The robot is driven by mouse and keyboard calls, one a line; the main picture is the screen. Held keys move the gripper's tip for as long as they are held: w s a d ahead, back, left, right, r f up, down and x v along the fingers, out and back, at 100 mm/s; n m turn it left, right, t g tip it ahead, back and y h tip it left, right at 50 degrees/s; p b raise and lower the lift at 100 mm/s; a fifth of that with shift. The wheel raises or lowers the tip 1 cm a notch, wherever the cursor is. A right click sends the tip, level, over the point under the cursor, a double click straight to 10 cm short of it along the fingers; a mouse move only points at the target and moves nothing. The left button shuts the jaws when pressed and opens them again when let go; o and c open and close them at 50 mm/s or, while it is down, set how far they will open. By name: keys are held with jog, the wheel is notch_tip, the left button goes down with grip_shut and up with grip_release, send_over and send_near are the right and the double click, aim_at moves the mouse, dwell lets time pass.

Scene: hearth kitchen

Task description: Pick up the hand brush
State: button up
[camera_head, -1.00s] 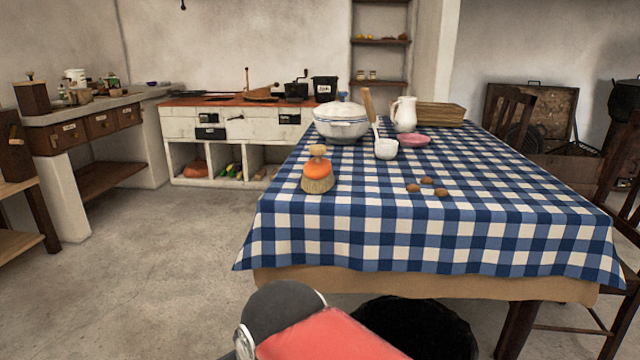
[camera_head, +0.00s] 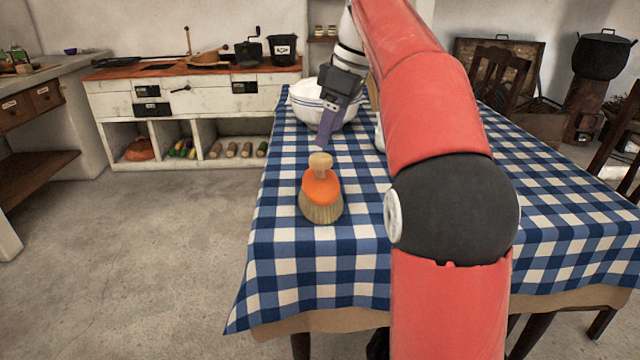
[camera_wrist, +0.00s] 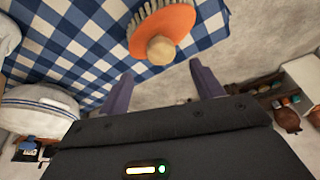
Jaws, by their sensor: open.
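The hand brush (camera_head: 321,196) stands on the checked tablecloth near the table's left edge, bristles down, with an orange body and a pale wooden knob on top. My gripper (camera_head: 322,146) is just behind and above the knob in the head view, pointing down toward it. In the wrist view the brush (camera_wrist: 162,30) is at the top centre, its knob beyond the two purple fingertips. My gripper (camera_wrist: 160,80) is open with nothing between its fingers. The knob looks roughly in line with the gap; I cannot tell the exact distance.
My red arm covers much of the table's middle. The tablecloth (camera_head: 275,260) is clear in front of the brush; open floor (camera_head: 150,260) lies left.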

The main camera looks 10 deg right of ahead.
aim_at(321, 157)
jog(key=shift+w+a+f, duration=0.1)
jog(key=shift+w+f, duration=0.15)
jog(key=shift+f, duration=0.25)
jog(key=x, duration=0.2)
jog(key=b+x, duration=0.1)
jog(key=x, duration=0.1)
jog(key=b+x, duration=0.1)
jog(key=x, duration=0.1)
jog(key=shift+s+a+f, duration=0.1)
jog(key=shift+s+f, duration=0.15)
jog(key=shift+f, duration=0.15)
jog(key=c, duration=1.4)
jog(key=shift+c, duration=0.2)
jog(key=shift+r, duration=0.2)
notch_tip(321, 157, up, 8)
jog(key=p, duration=0.2)
jog(key=shift+p, duration=0.3)
jog(key=shift+r, duration=0.85)
